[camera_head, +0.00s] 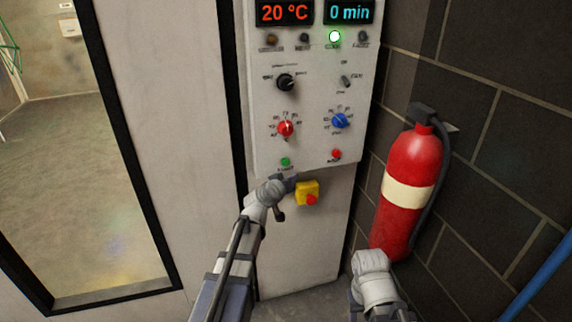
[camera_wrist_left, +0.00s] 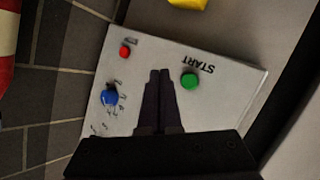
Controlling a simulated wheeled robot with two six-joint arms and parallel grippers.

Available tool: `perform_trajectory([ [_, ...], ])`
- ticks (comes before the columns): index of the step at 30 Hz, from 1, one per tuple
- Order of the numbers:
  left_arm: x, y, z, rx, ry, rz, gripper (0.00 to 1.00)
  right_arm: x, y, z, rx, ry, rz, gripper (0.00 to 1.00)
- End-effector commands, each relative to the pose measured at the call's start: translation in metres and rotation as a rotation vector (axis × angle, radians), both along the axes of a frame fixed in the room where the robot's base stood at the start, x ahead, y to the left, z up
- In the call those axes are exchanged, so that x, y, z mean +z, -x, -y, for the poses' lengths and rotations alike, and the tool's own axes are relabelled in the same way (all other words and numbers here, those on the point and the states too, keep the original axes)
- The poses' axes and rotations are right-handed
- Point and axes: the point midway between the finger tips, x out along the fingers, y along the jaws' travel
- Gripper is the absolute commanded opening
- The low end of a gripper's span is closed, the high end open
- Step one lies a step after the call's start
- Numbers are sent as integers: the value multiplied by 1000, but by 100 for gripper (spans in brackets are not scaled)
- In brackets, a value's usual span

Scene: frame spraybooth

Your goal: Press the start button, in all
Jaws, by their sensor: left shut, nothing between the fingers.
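The green start button (camera_head: 285,161) sits at the lower left of the white control panel (camera_head: 262,135). In the left wrist view the button (camera_wrist_left: 190,81) shows beside its START label, upside down. My left gripper (camera_head: 287,183) is just below the button in the head view. In the left wrist view its dark fingers (camera_wrist_left: 160,74) are shut and empty, with their tips to the left of the button. The tips look apart from the button. Part of my right arm shows at the lower right, but its gripper cannot be made out.
A yellow emergency stop with a red knob (camera_head: 307,193) sits just below the panel. A red button (camera_head: 336,154), red dial (camera_head: 286,128) and blue dial (camera_head: 340,121) are nearby. One green lamp (camera_head: 334,37) glows. A fire extinguisher (camera_head: 410,170) hangs on the right wall.

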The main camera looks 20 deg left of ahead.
Motion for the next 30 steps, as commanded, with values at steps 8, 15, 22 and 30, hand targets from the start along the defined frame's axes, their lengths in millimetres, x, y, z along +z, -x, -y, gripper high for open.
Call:
perform_trajectory([
  [8, 0, -34, -22, 2, 1, 0, 0, 0, 0, 0, 0, 0, 0, 50],
  [15, 0, -47, -31, 0, 0, 0, 0, 0, 0, 0, 0, 0, 0, 50],
  [22, 0, -50, -34, -1, 0, 0, 0, 0, 0, 0, 0, 0, 0, 50],
  [30, 0, -50, -34, 0, 0, 0, 0, 0, 0, 0, 0, 0, 0, 50],
])
